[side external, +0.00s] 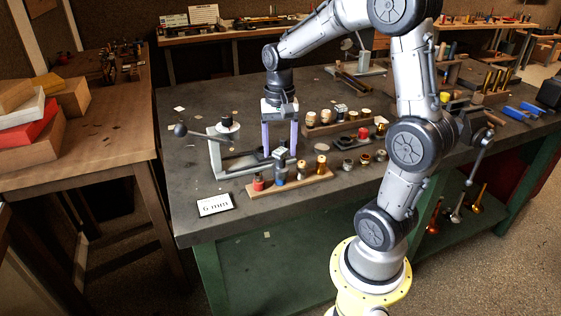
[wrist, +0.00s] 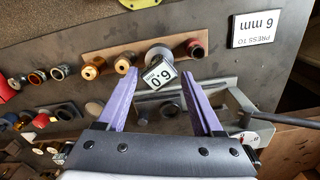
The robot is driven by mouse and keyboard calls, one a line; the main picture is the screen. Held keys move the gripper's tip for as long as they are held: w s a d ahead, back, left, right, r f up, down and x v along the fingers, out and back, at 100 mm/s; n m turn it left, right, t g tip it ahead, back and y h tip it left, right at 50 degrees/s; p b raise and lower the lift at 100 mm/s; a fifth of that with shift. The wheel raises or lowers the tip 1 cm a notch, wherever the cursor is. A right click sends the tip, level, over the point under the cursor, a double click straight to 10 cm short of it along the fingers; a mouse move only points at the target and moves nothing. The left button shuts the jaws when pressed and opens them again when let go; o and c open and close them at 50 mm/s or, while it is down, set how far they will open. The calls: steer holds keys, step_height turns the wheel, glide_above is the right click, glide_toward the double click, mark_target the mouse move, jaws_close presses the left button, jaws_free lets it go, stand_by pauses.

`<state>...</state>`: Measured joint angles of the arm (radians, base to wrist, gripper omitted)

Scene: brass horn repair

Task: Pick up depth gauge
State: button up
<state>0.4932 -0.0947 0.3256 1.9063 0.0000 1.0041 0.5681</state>
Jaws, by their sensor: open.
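The depth gauge (wrist: 160,75) shows a small white display reading 6.0 in the wrist view, above a round grey part. In the side external view, what looks like the same gauge (side external: 280,163) stands upright by a wooden rack, between a red-topped plug and brass plugs. My gripper (wrist: 162,77) is open and empty, pointing down with its two purple fingers apart. In the wrist view, the display lies between the fingertips. In the side external view, my gripper (side external: 280,150) is just over the gauge; whether the fingers touch it I cannot tell.
A grey press frame (side external: 217,155) with a ball-ended lever stands close to the left of my gripper. The wooden rack (side external: 318,182) holds plugs beside the gauge. More racks and loose fittings stand to the right. A 6 mm card (side external: 215,205) lies at the bench's front left.

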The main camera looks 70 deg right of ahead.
mark_target(281, 167)
steer(key=f, duration=0.4)
steer(key=shift+s+a+f, duration=0.1)
steer(key=shift+s+a, duration=0.05)
steer(key=shift+s, duration=0.05)
steer(key=shift+c, duration=0.3)
jaws_close()
